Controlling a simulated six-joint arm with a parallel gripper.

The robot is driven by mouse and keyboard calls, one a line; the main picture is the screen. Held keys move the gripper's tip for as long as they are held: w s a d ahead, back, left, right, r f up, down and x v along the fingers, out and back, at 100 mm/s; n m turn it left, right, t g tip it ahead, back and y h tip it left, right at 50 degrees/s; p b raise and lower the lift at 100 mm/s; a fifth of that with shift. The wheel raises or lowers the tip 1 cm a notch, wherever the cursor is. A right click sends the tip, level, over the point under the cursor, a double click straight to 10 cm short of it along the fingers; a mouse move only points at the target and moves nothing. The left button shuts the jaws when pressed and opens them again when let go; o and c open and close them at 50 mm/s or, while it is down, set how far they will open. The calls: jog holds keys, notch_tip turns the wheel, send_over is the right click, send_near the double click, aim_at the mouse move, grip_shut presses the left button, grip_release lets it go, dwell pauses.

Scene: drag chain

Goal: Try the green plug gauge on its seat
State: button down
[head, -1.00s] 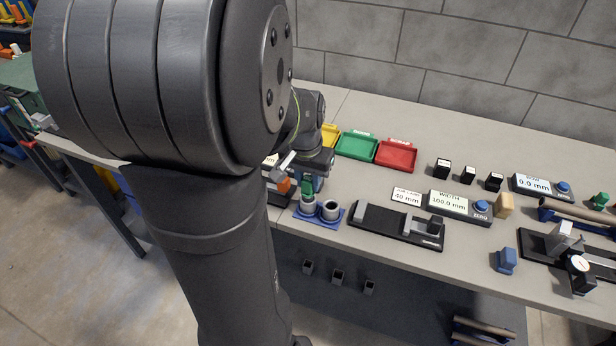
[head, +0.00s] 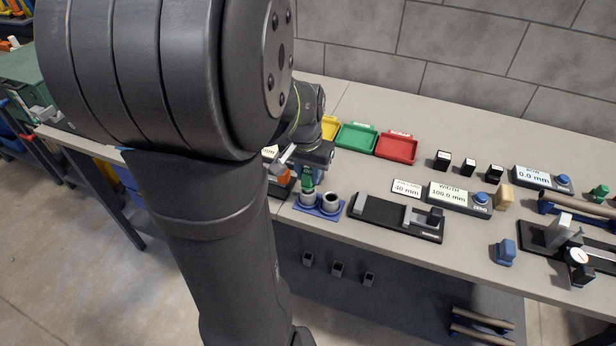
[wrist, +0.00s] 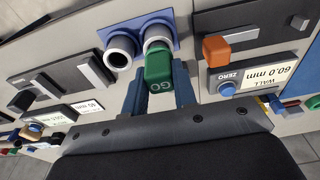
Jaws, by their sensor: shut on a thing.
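The green plug gauge (wrist: 159,68), marked GO, is held between the blue fingers of my gripper (wrist: 159,92) in the wrist view. Its far end meets the pale round seat (wrist: 156,32) on the blue base (wrist: 138,18); I cannot tell how deep it sits. In the head view the gauge (head: 308,181) stands roughly upright over the left seat (head: 308,198). My gripper (head: 308,172) is above it, partly hidden by my own arm. A second seat (head: 331,202) stands to the right on the same blue base and is empty.
A black fixture (head: 380,211) lies right of the base. Green (head: 356,138) and red (head: 397,146) trays stand behind. The table's front edge is near the base.

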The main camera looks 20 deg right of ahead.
jog(key=shift+r, duration=0.1)
jog(key=shift+r, duration=2.4)
